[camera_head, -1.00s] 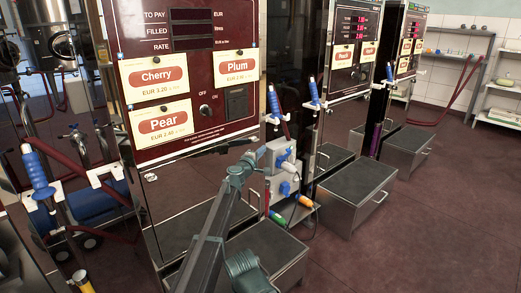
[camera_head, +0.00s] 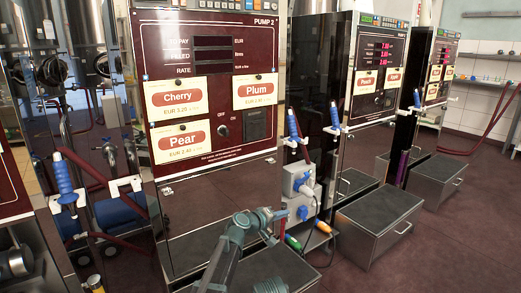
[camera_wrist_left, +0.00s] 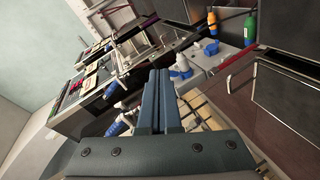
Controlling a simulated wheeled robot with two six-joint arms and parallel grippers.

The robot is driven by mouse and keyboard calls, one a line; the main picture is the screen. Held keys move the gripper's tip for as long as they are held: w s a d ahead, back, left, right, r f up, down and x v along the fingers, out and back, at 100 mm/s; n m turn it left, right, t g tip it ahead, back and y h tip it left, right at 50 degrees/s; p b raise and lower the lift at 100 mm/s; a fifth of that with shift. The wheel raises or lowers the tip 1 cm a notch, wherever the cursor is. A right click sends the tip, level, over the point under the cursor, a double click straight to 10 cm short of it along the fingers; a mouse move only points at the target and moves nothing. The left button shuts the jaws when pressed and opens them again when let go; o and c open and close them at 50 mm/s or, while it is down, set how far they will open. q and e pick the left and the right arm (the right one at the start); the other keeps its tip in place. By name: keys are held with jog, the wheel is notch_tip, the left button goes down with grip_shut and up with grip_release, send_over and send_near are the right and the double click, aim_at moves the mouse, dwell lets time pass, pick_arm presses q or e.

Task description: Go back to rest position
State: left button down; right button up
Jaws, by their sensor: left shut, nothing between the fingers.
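My left gripper (camera_head: 268,214) is low in front of the pump (camera_head: 215,95), near the white socket box with blue plugs (camera_head: 298,183). In the left wrist view its two fingers (camera_wrist_left: 160,75) lie together, shut, with nothing held between them. The pump's dark red panel carries the Cherry, Plum and Pear labels, a switch and blank displays. From the head view I cannot tell whether the gripper touches the box; a gap seems to show. My right gripper is not in view.
A blue-handled nozzle (camera_head: 65,178) hangs at the left of the pump. Another blue nozzle (camera_head: 293,125) hangs at its right. A steel step box (camera_head: 378,228) stands on the floor at right. Open dark red floor (camera_head: 455,245) lies beyond it.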

pick_arm(q)
jog(key=s+a+f+m+g+y, duration=0.1)
jog(key=s+a+f+g+y, duration=0.3)
jog(key=s+a, duration=0.6)
jog(key=s+a+f+m+g+y, duration=0.25)
jog(key=s+a+f, duration=0.45)
jog(key=s, duration=0.5)
jog(key=s+a+f+m+g+y, duration=0.1)
jog(key=s+a+f+g+y, duration=0.25)
jog(key=s+a, duration=0.7)
jog(key=s+d+m+y+p, duration=0.2)
jog(key=s+d+m, duration=0.3)
jog(key=d, duration=0.6)
notch_tip(320, 180, up, 39)
jog(key=s+n+p, duration=0.1)
jog(key=p, duration=3.6)
jog(key=shift+a+p, duration=0.15)
jog(key=shift+p, duration=0.25)
jog(key=shift+a+f+n, duration=0.1)
jog(key=shift+f+n, duration=0.05)
jog(key=shift+n, duration=0.1)
